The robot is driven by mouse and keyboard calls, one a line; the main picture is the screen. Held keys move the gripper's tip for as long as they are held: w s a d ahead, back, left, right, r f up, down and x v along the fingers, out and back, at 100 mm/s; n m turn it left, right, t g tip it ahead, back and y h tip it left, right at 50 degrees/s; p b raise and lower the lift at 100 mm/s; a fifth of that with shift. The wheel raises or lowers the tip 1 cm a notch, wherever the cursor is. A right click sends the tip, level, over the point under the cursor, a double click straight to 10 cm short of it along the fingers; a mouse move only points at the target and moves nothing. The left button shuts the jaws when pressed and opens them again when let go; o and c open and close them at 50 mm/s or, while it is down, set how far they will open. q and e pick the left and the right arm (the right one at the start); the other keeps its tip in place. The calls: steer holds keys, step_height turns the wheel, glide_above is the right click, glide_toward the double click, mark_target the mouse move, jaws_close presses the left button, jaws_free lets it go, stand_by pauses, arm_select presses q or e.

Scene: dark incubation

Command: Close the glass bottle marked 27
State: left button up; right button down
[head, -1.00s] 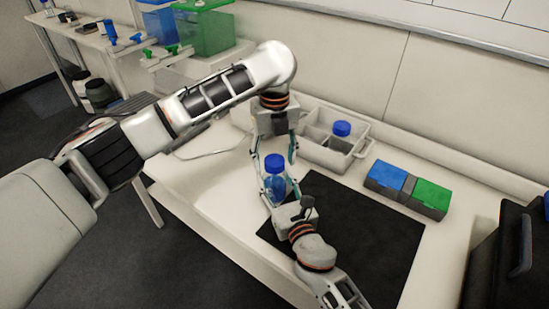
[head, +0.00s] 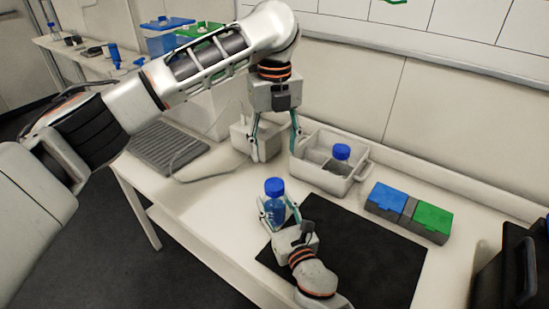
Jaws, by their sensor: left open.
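A glass bottle (head: 273,208) with blue liquid stands upright near the left edge of the black mat. A blue cap (head: 274,187) sits on its top; how tightly it is seated I cannot tell. Its marking is not readable. My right gripper (head: 278,212) comes from the front, its fingers on both sides of the bottle body, shut on it. My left gripper (head: 275,150) points down above and behind the bottle, open and empty, its fingers apart and clear of the cap.
A white divided bin (head: 318,175) behind the mat holds another blue-capped bottle (head: 341,158). A blue box (head: 386,198) and a green box (head: 432,219) stand to the right. The black mat (head: 355,250) is mostly bare. A dark case (head: 510,260) is at the far right.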

stand_by(0.3)
steer(key=c, duration=1)
jaws_free()
steer(key=shift+c, duration=0.2)
steer(key=v, duration=1.2)
